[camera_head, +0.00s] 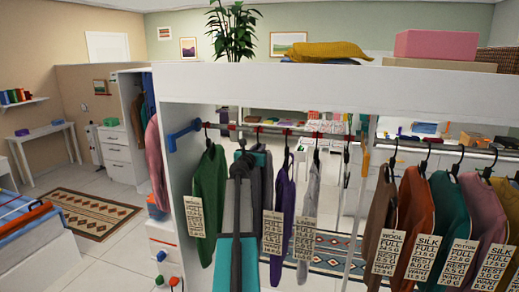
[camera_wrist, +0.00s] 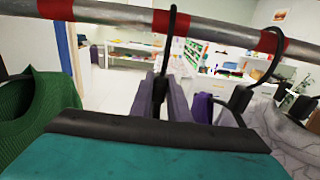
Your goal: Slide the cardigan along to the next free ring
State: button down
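Several garments hang on black hangers from a metal rail (camera_wrist: 120,15) with red rings. A grey garment (camera_wrist: 178,103), perhaps the cardigan, hangs straight ahead of my gripper, its hook on a red ring (camera_wrist: 172,21). No tag naming it is readable. It also shows in the head view (camera_head: 266,182), partly behind my arm. My gripper (camera_wrist: 157,95) is below the rail, at this hanger's neck. Its dark fingertips blend with the black hanger, so their grip is unclear. A green garment (camera_head: 209,190) hangs to the left; a purple one (camera_head: 285,205) hangs to the right.
A red ring (camera_head: 232,127) shows between the green and grey garments' hooks, with no hook seen clearly on it. A blue rail end (camera_head: 184,133) is at far left. Brown (camera_head: 382,205) and orange (camera_head: 414,210) garments hang at right.

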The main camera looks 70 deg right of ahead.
jog(key=w+b, duration=0.2)
jog(key=w, duration=1)
jog(key=shift+w+a, duration=0.15)
jog(key=shift+a, duration=0.2)
jog(key=c, duration=1.6)
grip_release()
jog(key=shift+a, duration=0.15)
jog(key=shift+s+a+b, duration=0.15)
jog(key=shift+a+b, duration=0.45)
jog(key=shift+a, duration=1.65)
jog(key=shift+s+a+b, duration=0.15)
jog(key=shift+a+b, duration=0.45)
jog(key=shift+a, duration=1.7)
jog(key=shift+s+a+b, duration=0.15)
jog(key=shift+a+b, duration=0.45)
jog(key=shift+a, duration=1.65)
jog(key=shift+r, duration=0.1)
